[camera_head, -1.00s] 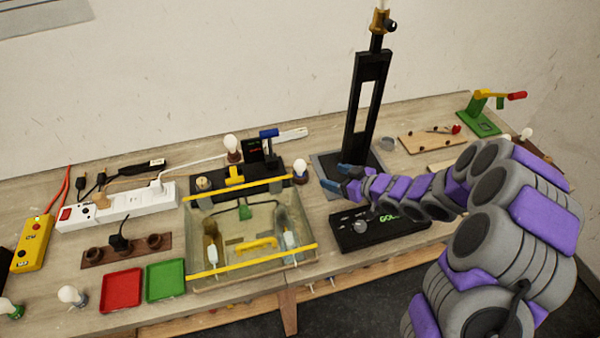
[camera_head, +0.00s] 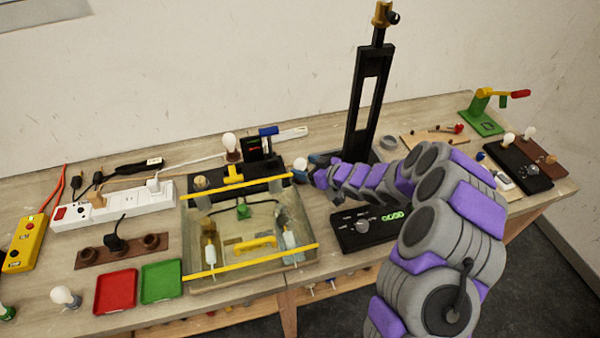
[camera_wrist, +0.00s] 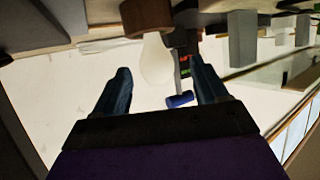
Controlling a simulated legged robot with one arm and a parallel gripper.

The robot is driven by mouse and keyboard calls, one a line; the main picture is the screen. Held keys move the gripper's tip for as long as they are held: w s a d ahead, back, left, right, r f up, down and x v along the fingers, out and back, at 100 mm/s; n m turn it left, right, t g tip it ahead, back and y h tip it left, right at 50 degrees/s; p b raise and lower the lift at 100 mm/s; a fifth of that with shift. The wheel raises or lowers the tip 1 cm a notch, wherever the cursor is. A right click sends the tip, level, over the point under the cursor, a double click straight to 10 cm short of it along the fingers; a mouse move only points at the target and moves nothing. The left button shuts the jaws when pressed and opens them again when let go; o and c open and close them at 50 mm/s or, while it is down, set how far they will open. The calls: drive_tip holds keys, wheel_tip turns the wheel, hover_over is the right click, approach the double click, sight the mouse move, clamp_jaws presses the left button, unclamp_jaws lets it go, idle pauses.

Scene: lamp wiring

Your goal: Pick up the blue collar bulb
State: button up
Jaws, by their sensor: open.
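A white bulb (camera_head: 300,164) with a dark bluish base stands at the right end of the black fixture, behind the clear bin. My gripper (camera_head: 315,170) is open just to its right; contact cannot be told. In the wrist view, a white bulb in a brown holder (camera_wrist: 157,60) hangs inverted in the picture between the open fingers, with no visible grip. It looks like the brown-based bulb (camera_head: 230,143) farther back. Another bulb (camera_head: 63,296) with a grey-blue collar lies at the front left. I cannot tell which collar is the task's blue.
The clear bin (camera_head: 213,280) with yellow rails sits left of my arm. A black control box (camera_head: 350,238) lies under the arm. A tall black stand (camera_head: 353,130) rises behind. Red (camera_head: 116,291) and green (camera_head: 161,281) trays are at the front left.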

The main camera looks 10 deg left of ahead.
sight(296, 161)
drive_tip(key=shift+b+x, duration=0.75)
drive_tip(key=shift+x, duration=1.5)
drive_tip(key=shift+w+a+f, duration=0.1)
drive_tip(key=shift+w+a, duration=0.3)
drive_tip(key=shift+w, duration=0.05)
drive_tip(key=c, duration=1.2)
